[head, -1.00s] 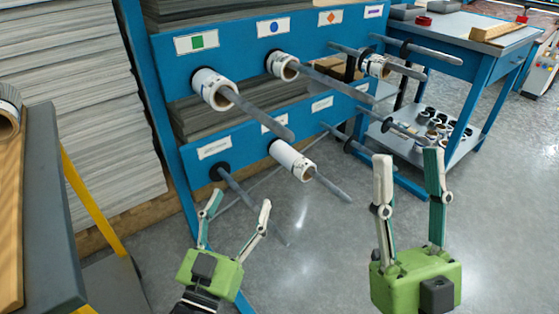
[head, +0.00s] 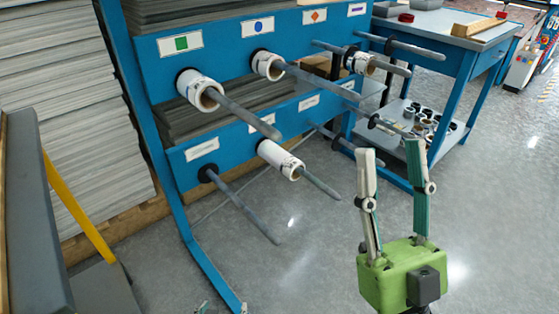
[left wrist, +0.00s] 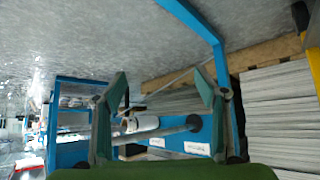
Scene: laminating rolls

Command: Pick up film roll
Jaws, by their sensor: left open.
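White film rolls hang on the blue rack's rods. In the head view, one roll (head: 198,91) is below the green square and another (head: 266,65) below the blue circle. A third (head: 359,62) is below the orange diamond, and one (head: 280,160) is on the lower row. My left gripper barely shows at the head view's bottom edge. In the left wrist view it (left wrist: 155,75) is open and empty, with a white roll (left wrist: 140,123) on a rod beyond its fingers. My right gripper (head: 390,152) is open and empty, fingers up, in front of the rack's right side.
The blue rack (head: 185,246) has long grey rods sticking out, including a bare lower-left rod (head: 245,208). Stacked sheets (head: 70,110) stand at left, beside a dark-topped table (head: 35,220). A blue workbench (head: 478,75) stands behind at right. The floor in front is clear.

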